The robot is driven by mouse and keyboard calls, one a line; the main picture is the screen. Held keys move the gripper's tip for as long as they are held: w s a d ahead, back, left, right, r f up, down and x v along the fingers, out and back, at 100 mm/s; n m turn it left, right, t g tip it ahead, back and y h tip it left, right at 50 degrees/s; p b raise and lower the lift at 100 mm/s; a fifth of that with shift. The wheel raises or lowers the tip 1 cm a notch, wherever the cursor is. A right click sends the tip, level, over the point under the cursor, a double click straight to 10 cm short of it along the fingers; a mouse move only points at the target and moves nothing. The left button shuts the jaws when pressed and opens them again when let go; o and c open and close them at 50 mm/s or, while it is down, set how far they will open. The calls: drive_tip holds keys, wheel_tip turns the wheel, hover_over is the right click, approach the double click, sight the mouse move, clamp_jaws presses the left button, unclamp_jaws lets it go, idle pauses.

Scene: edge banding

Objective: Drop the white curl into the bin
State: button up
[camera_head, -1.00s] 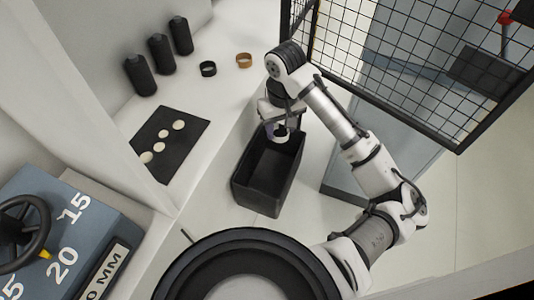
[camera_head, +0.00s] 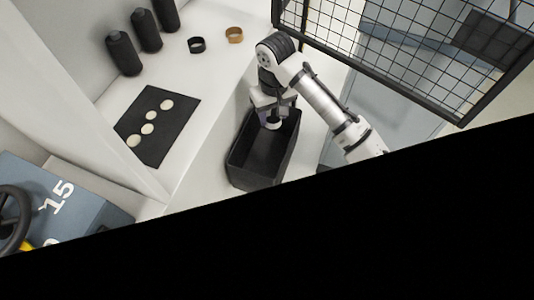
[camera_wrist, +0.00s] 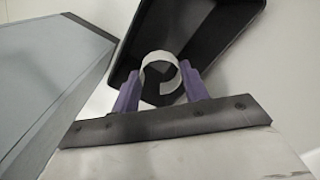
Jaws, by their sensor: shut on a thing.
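My gripper (camera_wrist: 162,92) is shut on the white curl (camera_wrist: 152,58), a pale open ring held between the two purple fingertips in the wrist view. In the head view my gripper (camera_head: 272,122) is over the far end of the black bin (camera_head: 240,180), and the white curl (camera_head: 272,125) shows as a small pale spot at its tips. In the wrist view the bin (camera_wrist: 240,28) lies beyond the curl, and its dark inside shows behind and through the ring. The gap between curl and bin floor is hard to judge.
A black mat (camera_head: 180,123) with several pale discs lies on the white bench left of the bin. Several dark bottles (camera_head: 122,52), a black ring (camera_head: 196,45) and an orange-brown ring (camera_head: 234,35) stand behind. A mesh panel (camera_head: 410,50) is at right. Black covers the head view's lower part.

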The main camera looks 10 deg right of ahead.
drive_tip(key=o, duration=1)
drive_tip(key=shift+r, duration=0.1)
wheel_tip(320, 180, up, 14)
drive_tip(key=shift+f+b, duration=0.1)
drive_tip(key=shift+b, duration=0.35)
